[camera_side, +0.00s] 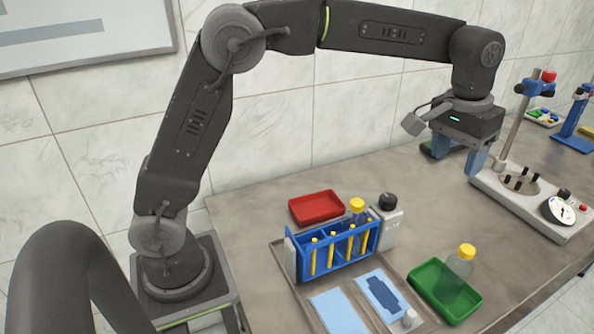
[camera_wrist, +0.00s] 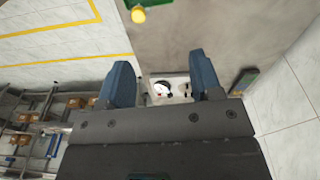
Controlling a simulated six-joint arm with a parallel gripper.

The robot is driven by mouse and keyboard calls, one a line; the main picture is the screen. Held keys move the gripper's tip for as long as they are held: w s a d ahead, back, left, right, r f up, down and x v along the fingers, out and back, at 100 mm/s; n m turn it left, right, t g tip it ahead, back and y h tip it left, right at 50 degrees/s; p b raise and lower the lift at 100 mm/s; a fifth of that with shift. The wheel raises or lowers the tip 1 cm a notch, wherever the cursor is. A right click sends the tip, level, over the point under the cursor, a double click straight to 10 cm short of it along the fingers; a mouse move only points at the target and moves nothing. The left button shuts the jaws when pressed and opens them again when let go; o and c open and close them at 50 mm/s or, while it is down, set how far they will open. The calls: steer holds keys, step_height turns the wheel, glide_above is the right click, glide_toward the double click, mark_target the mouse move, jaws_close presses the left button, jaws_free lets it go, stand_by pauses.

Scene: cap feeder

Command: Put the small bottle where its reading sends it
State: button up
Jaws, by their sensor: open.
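A clear small bottle with a yellow cap (camera_side: 461,265) stands upright in a green tray (camera_side: 425,277) at the front right. Its yellow cap also shows at the top of the wrist view (camera_wrist: 138,15). A second yellow-capped bottle (camera_side: 357,207) stands at the blue rack, partly hidden by it. A tester with a round white dial (camera_side: 558,210) stands at the right; the dial also shows between my fingers in the wrist view (camera_wrist: 161,88). Its reading is too small to tell. My gripper (camera_side: 458,157) is open and empty, above the bench by the tester, apart from the bottles.
A red tray (camera_side: 316,207) lies behind the blue rack (camera_side: 331,251). Light-blue cards (camera_side: 339,312) lie in front. A blue stand (camera_side: 575,122) is at the far right.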

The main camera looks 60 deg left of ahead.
steer(key=s+a+r+t, duration=0.15)
steer(key=s+a, duration=0.35)
steer(key=s, duration=0.5)
steer(key=s+a+r+t, duration=0.15)
steer(key=s+a, duration=0.25)
steer(key=s, duration=0.6)
steer(key=s+a+f+m+t, duration=0.1)
steer(key=s+a+f, duration=0.1)
steer(key=s+f, duration=0.3)
steer(key=shift+s+f, duration=0.3)
steer(key=shift+s, duration=0.75)
